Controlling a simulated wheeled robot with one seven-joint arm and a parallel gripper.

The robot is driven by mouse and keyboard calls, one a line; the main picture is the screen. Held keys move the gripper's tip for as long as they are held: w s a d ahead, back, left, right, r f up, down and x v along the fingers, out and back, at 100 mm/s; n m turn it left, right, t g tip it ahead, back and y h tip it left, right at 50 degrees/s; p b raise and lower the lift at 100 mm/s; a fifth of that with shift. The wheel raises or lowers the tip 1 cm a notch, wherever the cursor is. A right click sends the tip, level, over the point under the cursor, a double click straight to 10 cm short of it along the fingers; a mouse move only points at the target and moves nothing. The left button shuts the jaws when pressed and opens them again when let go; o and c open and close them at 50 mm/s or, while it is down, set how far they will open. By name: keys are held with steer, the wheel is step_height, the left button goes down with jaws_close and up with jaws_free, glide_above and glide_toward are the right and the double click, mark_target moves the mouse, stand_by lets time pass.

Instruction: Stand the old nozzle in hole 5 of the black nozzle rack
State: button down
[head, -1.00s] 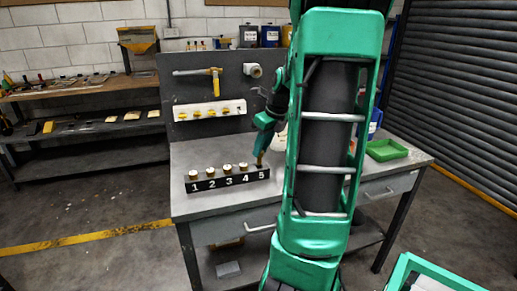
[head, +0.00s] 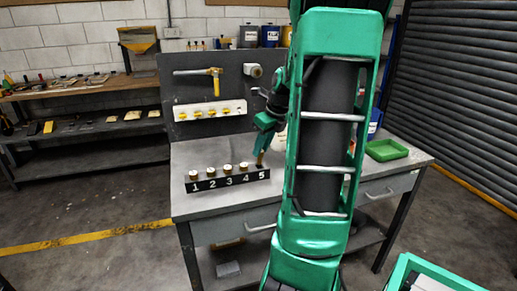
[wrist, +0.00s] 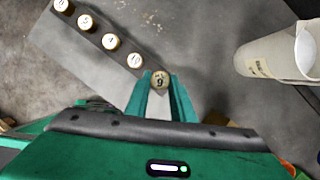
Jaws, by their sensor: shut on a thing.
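The black nozzle rack (head: 228,183) lies along the front of the grey bench, with white numbers 1 to 5 on its face. Nozzles with pale round tops stand in holes 1 to 4; they also show in the wrist view (wrist: 111,42). My gripper (head: 261,152) points down at the rack's right end, by hole 5. It is shut on the old nozzle (wrist: 160,80), a brassy piece with a marked round top, between the fingertips in the wrist view. The nozzle looks upright at hole 5. Hole 5 is hidden, so I cannot tell how deep the nozzle sits.
A white container (wrist: 280,55) stands right of my gripper in the wrist view, mostly behind my arm in the head view. A back panel holds a white strip with yellow knobs (head: 210,111). The bench left of the rack is mostly clear.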

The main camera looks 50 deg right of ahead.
mark_target(263, 154)
steer(key=shift+f, duration=2.15)
stand_by(1.0)
steer(key=c, duration=1.1)
jaws_free()
steer(key=shift+v, duration=3.5)
steer(key=s+a+f+n+g, duration=0.1)
steer(key=s+a+n, duration=0.4)
steer(key=n, duration=0.5)
steer(key=s+a+f+n+g, duration=0.1)
steer(key=s+a+n, duration=0.5)
steer(key=a+n, duration=0.3)
steer(key=s+a+f+n+g, duration=0.1)
steer(key=s+a+n+g, duration=0.1)
steer(key=s+a+n, duration=0.4)
steer(key=shift+s+a+f+n, duration=0.1)
steer(key=shift+a+n, duration=0.05)
steer(key=shift+n, duration=0.65)
steer(key=shift+a+f+n, duration=0.1)
steer(key=shift+a+n, duration=0.05)
steer(key=shift+n, duration=0.65)
steer(key=shift+s+a+f+n, duration=0.1)
steer(key=shift+a+n, duration=0.05)
steer(key=shift+n, duration=0.65)
